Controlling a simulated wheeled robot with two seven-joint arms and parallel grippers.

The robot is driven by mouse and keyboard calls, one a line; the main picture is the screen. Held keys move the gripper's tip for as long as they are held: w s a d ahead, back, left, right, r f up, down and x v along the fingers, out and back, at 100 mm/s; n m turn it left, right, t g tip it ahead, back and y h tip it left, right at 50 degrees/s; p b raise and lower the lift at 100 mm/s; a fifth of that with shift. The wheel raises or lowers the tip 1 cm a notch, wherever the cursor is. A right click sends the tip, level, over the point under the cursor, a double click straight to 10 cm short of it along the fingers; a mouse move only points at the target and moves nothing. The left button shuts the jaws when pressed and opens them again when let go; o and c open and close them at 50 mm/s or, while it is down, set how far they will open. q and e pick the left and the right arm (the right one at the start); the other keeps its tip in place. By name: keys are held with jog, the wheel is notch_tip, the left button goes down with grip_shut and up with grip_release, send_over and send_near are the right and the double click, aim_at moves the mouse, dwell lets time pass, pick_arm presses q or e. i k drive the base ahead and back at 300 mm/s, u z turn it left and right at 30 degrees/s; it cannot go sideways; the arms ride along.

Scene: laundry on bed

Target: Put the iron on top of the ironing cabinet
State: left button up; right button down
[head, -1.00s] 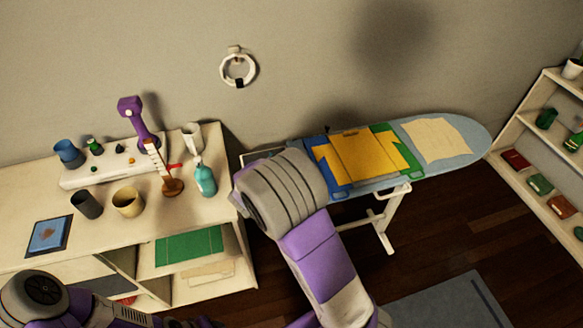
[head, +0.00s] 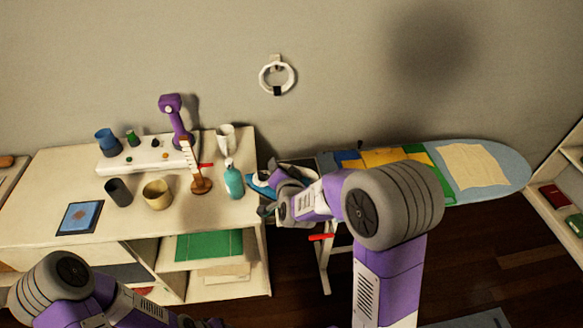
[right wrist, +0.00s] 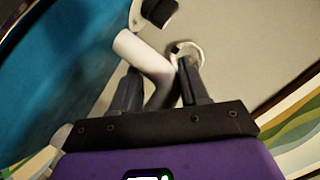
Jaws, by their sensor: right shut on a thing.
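The iron (head: 261,183), blue with grey edges, is partly hidden by my right gripper (head: 274,192) in the head view. It is at the gap between the cabinet's right edge and the ironing board. In the right wrist view my right gripper (right wrist: 161,88) is shut on a curved white bar, apparently the iron's handle (right wrist: 143,56). A blurred blue surface (right wrist: 45,75) fills the left of that view. The cream cabinet (head: 60,180), apparently the ironing cabinet, stands at left. My left arm shows at the lower left, but its gripper is out of frame.
The ironing board (head: 505,175) carries folded cloths. A ring (head: 277,75) hangs on the wall. The cabinet's front middle has bare room.

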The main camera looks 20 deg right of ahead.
aim_at(27, 223)
jog(key=z, duration=0.05)
jog(key=k, duration=0.5)
jog(key=u, duration=0.85)
jog(key=i, duration=0.55)
jog(key=u, duration=0.9)
jog(key=i, duration=1.65)
jog(key=z, duration=0.4)
